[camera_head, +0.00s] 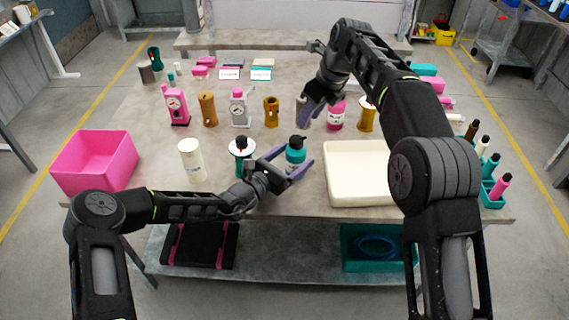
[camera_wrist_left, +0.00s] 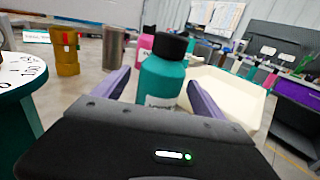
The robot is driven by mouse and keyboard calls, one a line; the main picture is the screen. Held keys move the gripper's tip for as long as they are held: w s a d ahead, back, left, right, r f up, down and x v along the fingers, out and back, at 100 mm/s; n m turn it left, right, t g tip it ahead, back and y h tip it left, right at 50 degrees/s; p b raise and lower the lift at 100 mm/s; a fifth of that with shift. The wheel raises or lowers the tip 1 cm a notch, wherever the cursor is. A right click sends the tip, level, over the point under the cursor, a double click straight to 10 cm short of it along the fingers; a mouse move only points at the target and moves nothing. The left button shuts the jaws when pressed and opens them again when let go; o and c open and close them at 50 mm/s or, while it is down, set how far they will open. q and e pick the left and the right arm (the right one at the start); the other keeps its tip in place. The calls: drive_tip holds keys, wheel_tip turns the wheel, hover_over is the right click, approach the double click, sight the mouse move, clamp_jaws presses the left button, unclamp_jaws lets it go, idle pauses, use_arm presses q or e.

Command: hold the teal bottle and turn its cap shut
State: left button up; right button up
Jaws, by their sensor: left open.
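The teal bottle (camera_head: 295,156) stands upright near the table's front edge, with its black cap (camera_head: 297,142) on top. My left gripper (camera_head: 290,164) is open, its purple fingers on either side of the bottle. The left wrist view shows the bottle (camera_wrist_left: 160,82) between the spread fingers, its black cap (camera_wrist_left: 170,46) above them. Contact between fingers and bottle cannot be told. My right gripper (camera_head: 312,108) is above the table farther back, beside a grey cylinder, away from the bottle. Whether its fingers are apart is unclear.
A white and teal round timer-like item (camera_head: 241,150) stands just left of the bottle. A cream tray (camera_head: 360,197) lies to the right. A cream cylinder (camera_head: 192,160) and pink bin (camera_head: 95,160) are left. Pepper mills and a pink bottle (camera_head: 336,117) stand behind.

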use_arm(q)
drive_tip(key=shift+w+d, duration=0.35)
drive_tip(key=shift+w, duration=0.1)
